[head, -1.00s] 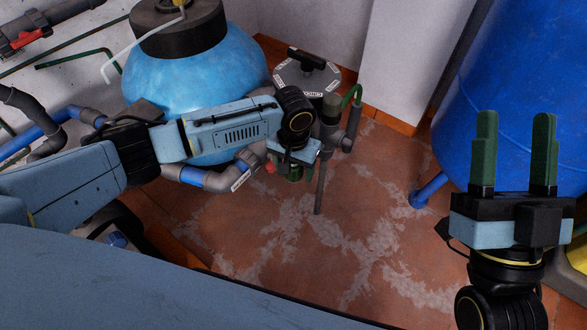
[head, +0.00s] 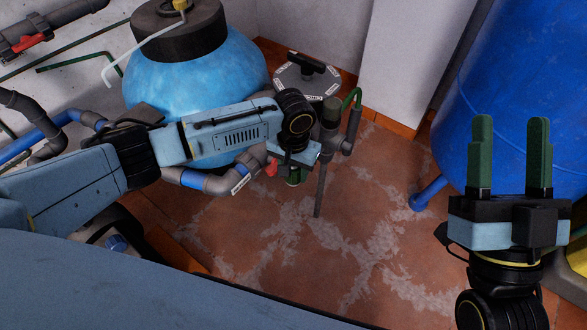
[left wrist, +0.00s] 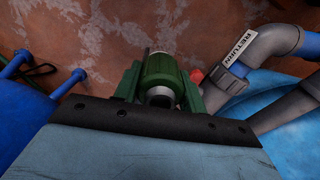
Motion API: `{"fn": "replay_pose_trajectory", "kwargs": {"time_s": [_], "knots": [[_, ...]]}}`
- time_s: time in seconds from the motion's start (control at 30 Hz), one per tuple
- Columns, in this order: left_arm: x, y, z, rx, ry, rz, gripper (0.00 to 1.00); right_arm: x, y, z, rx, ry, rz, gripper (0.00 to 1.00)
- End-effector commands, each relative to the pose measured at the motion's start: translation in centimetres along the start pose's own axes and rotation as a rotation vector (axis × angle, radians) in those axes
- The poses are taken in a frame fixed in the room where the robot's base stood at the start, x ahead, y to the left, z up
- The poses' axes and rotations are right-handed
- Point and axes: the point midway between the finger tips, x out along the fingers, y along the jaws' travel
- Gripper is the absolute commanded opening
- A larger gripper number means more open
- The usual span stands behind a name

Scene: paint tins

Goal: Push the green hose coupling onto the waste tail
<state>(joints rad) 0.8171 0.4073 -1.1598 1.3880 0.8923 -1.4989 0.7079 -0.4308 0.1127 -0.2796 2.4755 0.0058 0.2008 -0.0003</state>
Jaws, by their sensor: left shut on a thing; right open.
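The green hose coupling (left wrist: 162,72) is a ribbed green cylinder with a grey ring at its near end. My left gripper (left wrist: 158,88) is shut on it, a green finger on each side. In the head view my left gripper (head: 294,172) is low beside the grey upright pipework, and only a little of the coupling shows beneath it. A thin grey pipe (head: 319,190) hangs from that pipework; I cannot tell if it is the waste tail, nor whether the coupling touches any pipe end. My right gripper (head: 510,155) is open and empty at the right.
A grey pipe labelled RETURN (head: 240,180), with a red part close by, runs just left of my left gripper. The light blue vessel (head: 195,80) stands behind my left arm. A large blue tank (head: 510,60) stands at the right. The tiled floor (head: 350,240) in front is clear.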

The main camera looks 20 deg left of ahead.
Motion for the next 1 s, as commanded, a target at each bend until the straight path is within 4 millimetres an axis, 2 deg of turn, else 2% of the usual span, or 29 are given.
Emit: {"fn": "replay_pose_trajectory", "kwargs": {"time_s": [0.23,0.47,0.7,1.0], "knots": [[-2.4,0.0,0.0,0.0,0.002,0.001,0.18,0.2,0.1,1.4,0.0,-0.17,0.004,0.51],[-4.3,0.0,0.0,0.0,0.001,0.0,0.18,-0.9,0.8,5.0,-0.013,-0.416,0.018,0.51],[-6.8,0.0,0.0,0.0,0.001,0.001,0.18,-4.1,1.8,9.2,-0.027,-0.748,0.043,0.51],[-8.9,0.0,0.0,0.0,0.001,0.001,0.18,-8.7,2.8,11.9,-0.034,-1.059,0.072,0.51]]}}
